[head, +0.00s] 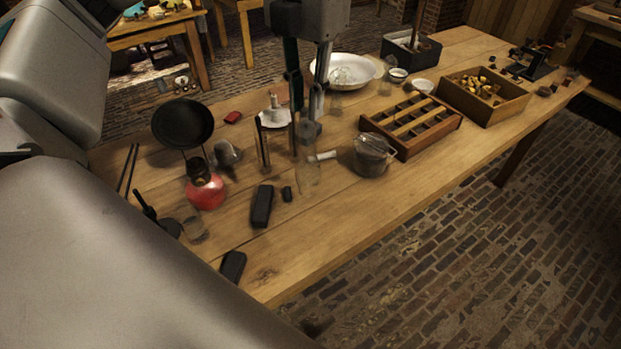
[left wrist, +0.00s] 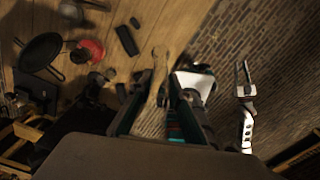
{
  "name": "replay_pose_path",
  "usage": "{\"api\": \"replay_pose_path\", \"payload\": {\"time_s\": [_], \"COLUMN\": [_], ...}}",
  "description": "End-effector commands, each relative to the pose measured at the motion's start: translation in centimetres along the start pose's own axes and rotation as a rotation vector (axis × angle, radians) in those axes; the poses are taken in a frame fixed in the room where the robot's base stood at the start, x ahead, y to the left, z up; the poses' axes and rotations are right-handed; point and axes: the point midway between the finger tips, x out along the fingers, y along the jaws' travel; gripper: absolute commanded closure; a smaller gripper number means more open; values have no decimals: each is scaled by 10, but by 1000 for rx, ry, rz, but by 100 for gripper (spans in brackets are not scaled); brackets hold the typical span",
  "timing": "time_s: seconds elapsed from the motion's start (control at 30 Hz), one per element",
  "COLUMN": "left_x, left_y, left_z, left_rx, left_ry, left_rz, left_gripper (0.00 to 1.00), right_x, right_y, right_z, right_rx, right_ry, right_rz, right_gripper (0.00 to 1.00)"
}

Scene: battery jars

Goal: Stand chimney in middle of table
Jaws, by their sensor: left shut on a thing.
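My left gripper (head: 305,132) comes down from the top middle in the head view, its fingers pointing at the table. It is shut on a clear glass chimney (head: 307,178), which hangs upright below the fingertips. I cannot tell whether its lower end touches the wood. In the left wrist view the chimney (left wrist: 156,85) shows between the fingers. The wooden table (head: 345,230) lies beneath. A forked pale part (left wrist: 244,88) at the right of the left wrist view looks like my right gripper, but its jaw state is unclear.
Near the chimney stand a red lamp base (head: 207,194), a black case (head: 262,206), a glass jar (head: 372,155) and a compartment tray (head: 411,124). A black pan (head: 182,123) and white basin (head: 345,70) are farther off. The table's front middle is bare.

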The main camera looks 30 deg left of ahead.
Motion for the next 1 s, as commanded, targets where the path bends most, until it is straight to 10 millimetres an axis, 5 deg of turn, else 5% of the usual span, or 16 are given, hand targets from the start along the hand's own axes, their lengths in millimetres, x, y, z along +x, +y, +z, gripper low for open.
{"api": "replay_pose_path", "payload": {"time_s": [0.4,1.0], "left_x": [98,155], "left_y": [-1,-1], "left_z": [-1,0], "left_rx": [-1,-2], "left_ry": [4,0], "left_rz": [0,0], "left_gripper": [100,100], "right_x": [2,1], "right_y": [-2,-1], "right_z": [6,4], "right_rx": [1,1], "right_ry": [-7,-6], "right_rz": [-2,-1], "right_gripper": [78,78]}}
